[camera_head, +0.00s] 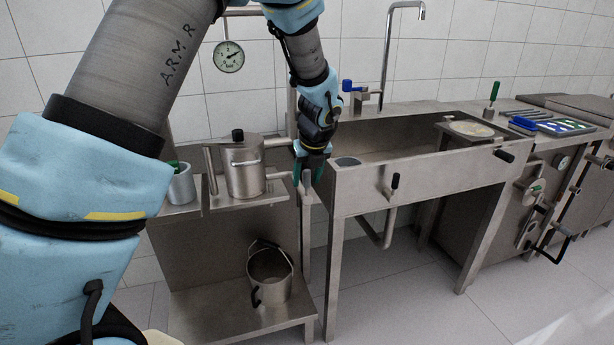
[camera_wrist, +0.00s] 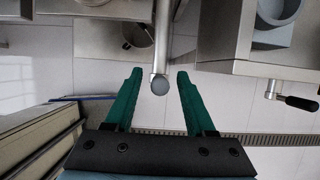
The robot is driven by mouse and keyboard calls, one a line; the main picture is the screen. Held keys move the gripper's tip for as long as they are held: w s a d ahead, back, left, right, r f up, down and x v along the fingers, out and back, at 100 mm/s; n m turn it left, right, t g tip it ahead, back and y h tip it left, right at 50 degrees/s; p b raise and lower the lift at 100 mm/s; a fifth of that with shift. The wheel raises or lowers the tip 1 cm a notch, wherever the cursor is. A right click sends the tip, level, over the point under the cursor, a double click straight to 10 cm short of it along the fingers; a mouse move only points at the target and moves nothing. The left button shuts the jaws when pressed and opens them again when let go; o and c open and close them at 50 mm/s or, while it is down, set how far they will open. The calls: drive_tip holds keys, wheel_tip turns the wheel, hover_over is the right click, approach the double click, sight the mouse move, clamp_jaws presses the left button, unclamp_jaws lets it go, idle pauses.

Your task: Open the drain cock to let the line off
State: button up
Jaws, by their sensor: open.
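My gripper (camera_head: 310,172) hangs at the left end of the sink, its green fingers pointing down. In the wrist view my gripper (camera_wrist: 156,76) is open, with one finger on each side of a steel rod with a round grey end. This rod, apparently the drain cock's lever (camera_wrist: 160,86), shows clear space to both fingers. I cannot tell how deep it lies between them. In the head view the lever (camera_head: 306,180) shows as a short grey-tipped piece beside the fingers. The cock body is not clearly seen.
A lidded pot (camera_head: 244,168) stands on the shelf at left. A bucket (camera_head: 270,275) sits below. A gauge (camera_head: 229,57) hangs on the wall.

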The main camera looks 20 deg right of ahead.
drive_tip(key=shift+c, duration=0.2)
clamp_jaws()
idle(0.3)
idle(1.0)
